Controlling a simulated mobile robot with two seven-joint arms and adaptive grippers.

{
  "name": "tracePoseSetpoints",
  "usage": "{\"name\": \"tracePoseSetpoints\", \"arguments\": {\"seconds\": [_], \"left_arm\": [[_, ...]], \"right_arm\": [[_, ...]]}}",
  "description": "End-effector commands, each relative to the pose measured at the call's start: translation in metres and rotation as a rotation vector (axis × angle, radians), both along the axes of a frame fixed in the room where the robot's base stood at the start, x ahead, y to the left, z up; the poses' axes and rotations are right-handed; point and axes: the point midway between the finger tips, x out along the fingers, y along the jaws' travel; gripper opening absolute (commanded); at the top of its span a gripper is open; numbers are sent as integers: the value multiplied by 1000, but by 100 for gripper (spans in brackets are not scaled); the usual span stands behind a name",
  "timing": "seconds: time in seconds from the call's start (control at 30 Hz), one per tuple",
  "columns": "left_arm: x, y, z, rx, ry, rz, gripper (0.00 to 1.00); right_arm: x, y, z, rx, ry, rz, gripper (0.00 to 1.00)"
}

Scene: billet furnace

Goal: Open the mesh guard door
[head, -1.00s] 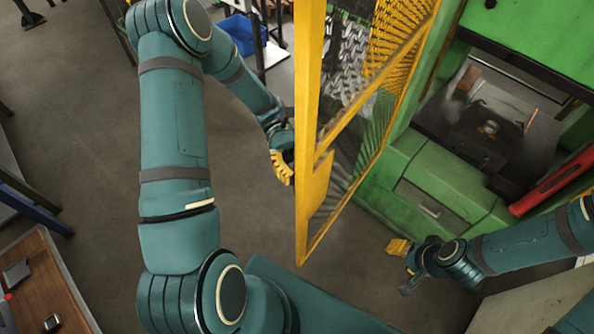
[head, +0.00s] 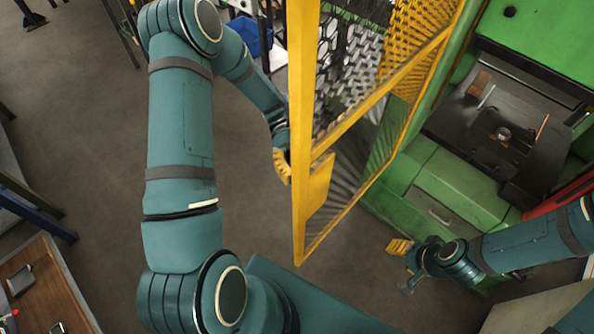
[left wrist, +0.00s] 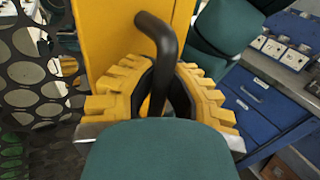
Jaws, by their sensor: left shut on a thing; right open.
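The yellow-framed mesh guard door (head: 303,130) stands swung out from the green machine, across the middle of the head view. Its black bent handle (left wrist: 158,42) shows in the left wrist view, fixed to the yellow frame. My left gripper (left wrist: 158,88) has its yellow ridged fingers on either side of the handle and is shut on it. In the head view my left gripper (head: 283,166) is at the door's left edge, partly hidden by the frame. My right gripper (head: 404,265) is open and empty, low at the right, apart from the door and machine.
The green machine (head: 440,190) with a dark work surface (head: 500,135) stands at the right, with a red bar (head: 560,197) at its edge. A wooden table (head: 40,295) is at the lower left. A blue bin (head: 248,36) is at the back. Grey floor left of the door is clear.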

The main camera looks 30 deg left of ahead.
Motion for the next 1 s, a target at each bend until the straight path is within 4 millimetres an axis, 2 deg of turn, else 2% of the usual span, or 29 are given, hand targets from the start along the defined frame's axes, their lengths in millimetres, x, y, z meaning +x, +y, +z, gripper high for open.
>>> {"name": "tracePoseSetpoints", "arguments": {"seconds": [0.17, 0.2, 0.3, 0.67, 0.87, 1.0], "left_arm": [[1, 0, -1, 2, -4, 3, 0], [1, 0, -1, 2, -4, 3, 15], [1, 0, -1, 1, -3, 2, 46], [2, 2, -1, 1, -1, 1, 46], [21, 19, -1, 3, -2, 2, 46], [42, 39, -2, 3, -2, 3, 46]], "right_arm": [[0, 0, 0, 0, 0, 0, 47], [0, 0, 0, 0, 0, 0, 47], [0, 0, 0, 0, 0, 0, 47], [0, 0, 0, 0, 0, 0, 47], [0, 0, 0, 0, 0, 0, 47], [0, 0, 0, 0, 0, 0, 47]]}}
